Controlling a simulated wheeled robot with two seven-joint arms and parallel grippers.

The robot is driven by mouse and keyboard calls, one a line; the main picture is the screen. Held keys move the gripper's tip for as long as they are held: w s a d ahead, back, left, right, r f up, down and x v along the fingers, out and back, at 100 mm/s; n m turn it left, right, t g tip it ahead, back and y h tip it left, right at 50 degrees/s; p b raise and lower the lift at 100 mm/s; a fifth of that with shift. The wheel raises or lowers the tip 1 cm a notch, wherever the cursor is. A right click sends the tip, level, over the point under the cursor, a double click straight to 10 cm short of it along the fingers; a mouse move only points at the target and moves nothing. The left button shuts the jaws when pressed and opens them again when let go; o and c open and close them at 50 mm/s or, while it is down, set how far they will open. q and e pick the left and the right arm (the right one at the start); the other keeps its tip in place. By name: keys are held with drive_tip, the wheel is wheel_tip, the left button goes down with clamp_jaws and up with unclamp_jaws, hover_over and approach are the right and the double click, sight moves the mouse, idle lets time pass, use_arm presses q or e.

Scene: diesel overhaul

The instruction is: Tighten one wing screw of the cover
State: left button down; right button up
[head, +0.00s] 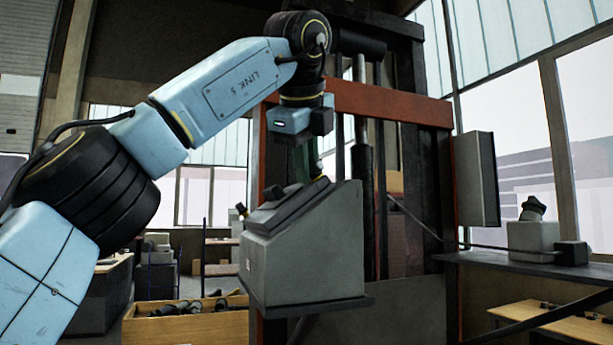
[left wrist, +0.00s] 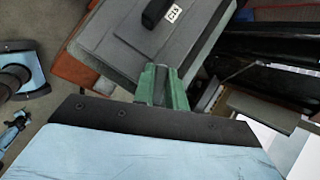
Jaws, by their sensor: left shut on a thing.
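The grey cover (head: 283,208) lies on the slanted top of a grey housing (head: 318,250). In the left wrist view the cover (left wrist: 135,48) is a flat grey plate with a black handle (left wrist: 157,13) and a white label. My left gripper (head: 303,168) points down at the upper edge of the cover. Its green fingers (left wrist: 162,88) are close together at the plate's edge in the left wrist view. They are shut on a wing screw, which the fingers hide. My right gripper is in neither view.
A red crossbeam (head: 390,103) of a tall press frame stands behind the housing. A small dark knob with a yellow band (head: 242,210) shows at the housing's left. A wooden crate (head: 185,328) with dark parts stands lower left. A shelf (head: 525,262) is at the right.

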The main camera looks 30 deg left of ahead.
use_arm(q)
drive_tip(key=shift+f+m+t+b, duration=0.2)
drive_tip(key=shift+m+t+b, duration=0.2)
drive_tip(key=shift+m, duration=0.2)
drive_tip(key=shift+r, duration=0.1)
drive_tip(key=shift+r+m, duration=0.1)
drive_tip(key=shift+m, duration=0.2)
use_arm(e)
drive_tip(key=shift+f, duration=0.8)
use_arm(q)
drive_tip(key=m+t+b, duration=0.1)
drive_tip(key=m+h+b, duration=0.1)
drive_tip(key=shift+f+t+b, duration=0.25)
drive_tip(key=shift+t+b, duration=0.05)
drive_tip(key=shift+t, duration=0.1)
drive_tip(key=shift+m+t+b, duration=0.3)
drive_tip(key=shift+m+b, duration=0.05)
drive_tip(key=shift+m, duration=0.45)
drive_tip(key=shift+r+m+h, duration=0.15)
drive_tip(key=shift+m+h, duration=0.15)
drive_tip(key=shift+r, duration=0.1)
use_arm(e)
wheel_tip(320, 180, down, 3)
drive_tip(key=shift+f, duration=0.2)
